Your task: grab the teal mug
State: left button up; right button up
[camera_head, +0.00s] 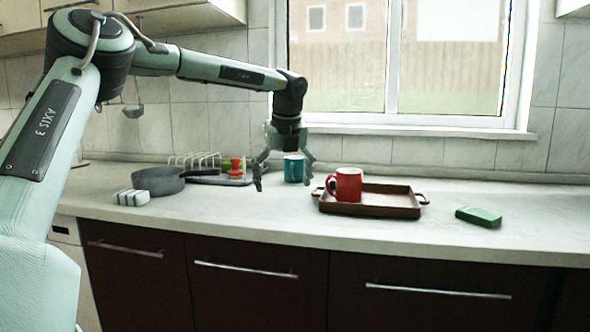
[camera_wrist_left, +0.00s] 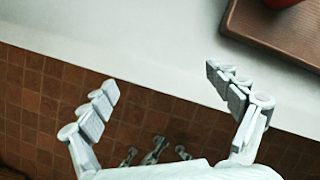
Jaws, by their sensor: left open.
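The teal mug (camera_head: 294,168) stands on the counter near the back in the head view, left of the red mug. My left gripper (camera_head: 284,182) points down with its fingers spread, empty, and appears in front of the mug. In the left wrist view, the open fingers (camera_wrist_left: 166,88) have only the counter's front edge and the tiled floor between and below them. The teal mug does not show in the left wrist view. My right gripper is in neither view.
A brown tray (camera_head: 388,208) holds a red mug (camera_head: 348,184). A green box (camera_head: 478,217) lies to the right. A grey pan (camera_head: 158,181), a striped sponge (camera_head: 132,197) and a dish rack (camera_head: 195,160) are at the left. The counter's front (camera_head: 240,215) is clear.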

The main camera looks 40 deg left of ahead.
aim_at(293, 165)
jog(key=i+j, duration=1)
jog(key=j, duration=0.2)
